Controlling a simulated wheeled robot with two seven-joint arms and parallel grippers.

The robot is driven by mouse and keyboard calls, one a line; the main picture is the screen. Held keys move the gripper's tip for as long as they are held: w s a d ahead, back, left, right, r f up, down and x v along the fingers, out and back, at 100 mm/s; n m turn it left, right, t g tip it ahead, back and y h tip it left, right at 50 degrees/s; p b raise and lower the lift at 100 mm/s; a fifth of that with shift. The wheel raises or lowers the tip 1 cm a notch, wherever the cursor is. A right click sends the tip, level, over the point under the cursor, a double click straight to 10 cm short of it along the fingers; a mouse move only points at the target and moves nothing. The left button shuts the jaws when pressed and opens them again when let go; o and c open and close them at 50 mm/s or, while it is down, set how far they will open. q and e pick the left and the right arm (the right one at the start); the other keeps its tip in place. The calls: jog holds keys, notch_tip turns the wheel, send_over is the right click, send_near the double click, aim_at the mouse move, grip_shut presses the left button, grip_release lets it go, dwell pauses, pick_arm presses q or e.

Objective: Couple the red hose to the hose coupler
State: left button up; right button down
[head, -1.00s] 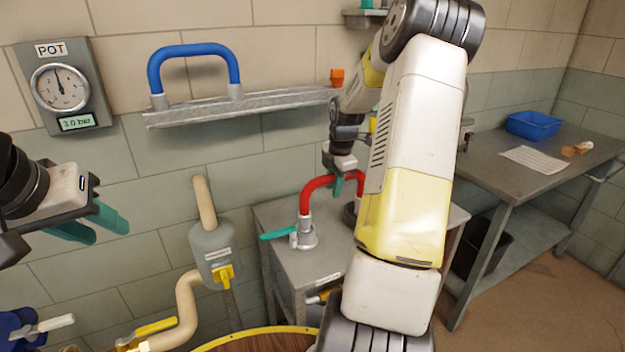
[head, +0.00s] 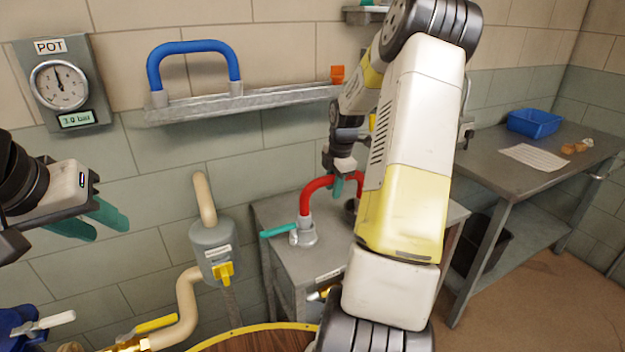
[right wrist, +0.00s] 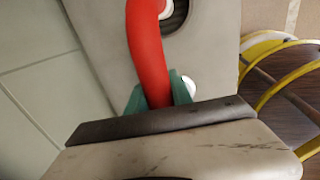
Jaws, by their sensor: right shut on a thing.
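The red hose (head: 314,190) arches over the small grey metal stand. Its left end has a silver collar, upright at the grey hose coupler (head: 304,237) with its teal lever (head: 278,230); I cannot tell if the collar is fully seated. The hose's right end is hidden behind my right arm. My right gripper (head: 345,186) is shut on the hose near the top of its arch; in the right wrist view the hose (right wrist: 147,50) runs between the teal fingers (right wrist: 158,96). My left gripper (head: 96,224) is open and empty at the left, away from the stand.
A blue hose (head: 193,48) stands on a wall shelf (head: 240,106). A gauge marked POT (head: 60,86) hangs at left. A grey valve body with a yellow handle (head: 223,272) and pipes are left of the stand. A bench (head: 530,190) with a blue bin (head: 534,123) stands right.

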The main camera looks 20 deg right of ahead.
jog(key=shift+f, duration=0.3)
dwell(0.8)
jog(key=c, duration=1.1)
grip_release()
jog(key=shift+o, duration=0.4)
jog(key=o, duration=0.4)
jog(key=shift+c, duration=0.2)
jog(key=shift+r, duration=3.5)
